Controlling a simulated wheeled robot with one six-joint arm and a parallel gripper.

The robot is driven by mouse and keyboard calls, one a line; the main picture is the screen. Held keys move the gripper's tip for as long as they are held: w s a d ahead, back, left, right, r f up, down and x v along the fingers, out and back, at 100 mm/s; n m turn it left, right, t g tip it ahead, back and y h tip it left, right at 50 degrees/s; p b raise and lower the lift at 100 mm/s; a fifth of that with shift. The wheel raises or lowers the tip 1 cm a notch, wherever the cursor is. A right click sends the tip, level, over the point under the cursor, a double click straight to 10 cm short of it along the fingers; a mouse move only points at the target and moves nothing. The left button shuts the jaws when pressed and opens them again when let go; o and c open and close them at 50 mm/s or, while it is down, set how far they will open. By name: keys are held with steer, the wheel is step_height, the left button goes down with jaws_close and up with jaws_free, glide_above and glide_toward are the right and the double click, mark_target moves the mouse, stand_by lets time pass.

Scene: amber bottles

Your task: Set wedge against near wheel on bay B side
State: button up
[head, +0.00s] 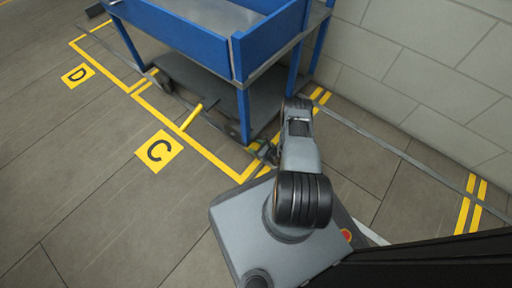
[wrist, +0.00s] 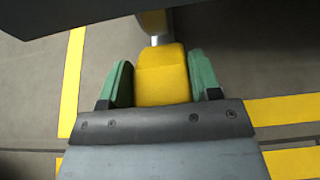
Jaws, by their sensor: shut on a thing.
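A blue cart (head: 190,36) with a grey lower shelf stands on the floor in the head view. Its near wheel (head: 234,131) shows below the near corner leg. My gripper (head: 262,150) is low beside that corner, partly hidden by my arm. In the wrist view my gripper (wrist: 161,82), with green pads, is shut on a yellow wedge (wrist: 162,76). A grey piece and another yellow part (wrist: 154,21) show just beyond the wedge; I cannot tell whether they touch it. No bay B label is in view.
Yellow floor lines and the labels C (head: 159,151) and D (head: 77,75) lie left of the cart. A yellow bar (head: 192,117) sticks out from under the cart. A block wall (head: 430,60) stands behind. A dark overhang (wrist: 60,12) crosses the top of the wrist view.

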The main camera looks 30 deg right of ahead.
steer(key=shift+f, duration=0.55)
steer(key=o, duration=1.2)
